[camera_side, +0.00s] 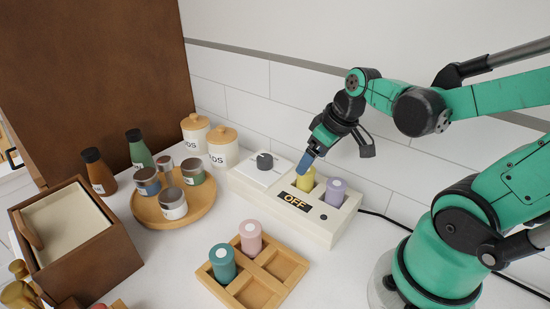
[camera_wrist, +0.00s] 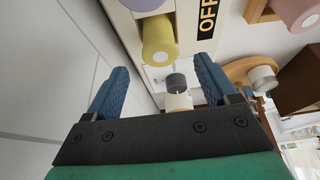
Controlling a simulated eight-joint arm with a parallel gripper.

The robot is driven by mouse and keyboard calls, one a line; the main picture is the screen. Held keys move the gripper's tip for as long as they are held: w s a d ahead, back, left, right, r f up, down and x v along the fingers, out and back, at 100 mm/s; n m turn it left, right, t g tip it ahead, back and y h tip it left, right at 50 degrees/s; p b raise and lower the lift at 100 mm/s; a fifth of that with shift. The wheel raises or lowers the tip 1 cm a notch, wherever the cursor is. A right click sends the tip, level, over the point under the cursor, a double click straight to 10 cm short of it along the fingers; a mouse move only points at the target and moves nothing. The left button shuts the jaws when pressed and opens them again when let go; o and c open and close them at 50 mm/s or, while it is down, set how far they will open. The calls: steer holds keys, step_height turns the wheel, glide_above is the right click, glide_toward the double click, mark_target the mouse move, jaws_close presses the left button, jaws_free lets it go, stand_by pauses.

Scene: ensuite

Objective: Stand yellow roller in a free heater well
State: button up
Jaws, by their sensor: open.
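The yellow roller (camera_side: 307,183) stands upright in a well of the white heater (camera_side: 300,224), beside a purple roller (camera_side: 335,190) in the neighbouring well. The heater's display (camera_side: 297,202) reads OFF. My gripper (camera_side: 304,163) is open and empty, close to the top of the yellow roller. In the wrist view, the yellow roller (camera_wrist: 159,42) is beyond the gap between the open blue fingers (camera_wrist: 161,72), and the purple roller (camera_wrist: 143,4) is at the top edge. The lower part of the yellow roller is hidden inside the heater.
A wooden tray (camera_side: 274,289) in front holds a teal roller (camera_side: 222,265) and a pink roller (camera_side: 250,238); its other compartments are empty. A round wooden tray (camera_side: 190,217) with jars and two canisters (camera_side: 223,148) stand left of the heater. The tiled wall is close behind.

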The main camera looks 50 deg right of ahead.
steer(key=v, duration=0.8)
steer(key=w+a+f+t, duration=0.2)
steer(key=w+a+f, duration=0.1)
steer(key=a, duration=0.5)
steer(key=shift+w+f+t, duration=0.25)
steer(key=shift+w+t, duration=0.05)
steer(key=shift+w, duration=0.5)
